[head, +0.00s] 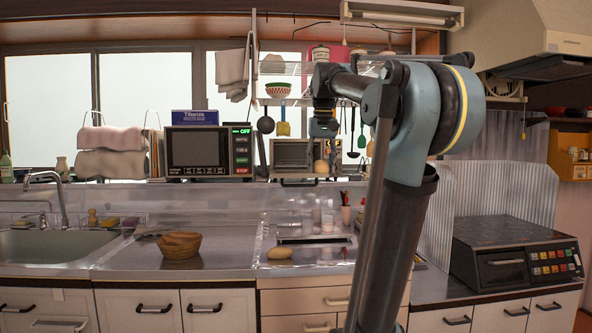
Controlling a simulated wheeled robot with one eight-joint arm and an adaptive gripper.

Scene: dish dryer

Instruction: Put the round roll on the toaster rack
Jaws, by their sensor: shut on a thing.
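The toaster (291,152) stands on the ledge in front of the window, with its door lowered at the front. The rack inside is too small to make out. My gripper (323,150) points down at the right side of the toaster. It is shut on the small tan round roll (321,168), which hangs below the fingers in front of the toaster's right part. Whether the roll touches the toaster cannot be told from this view.
A microwave (210,152) stands left of the toaster. A wicker basket (180,245) and an oval roll (279,253) are on the counter below. Ladles and spatulas hang behind the gripper. A cup with red-handled utensils (346,213) stands below right.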

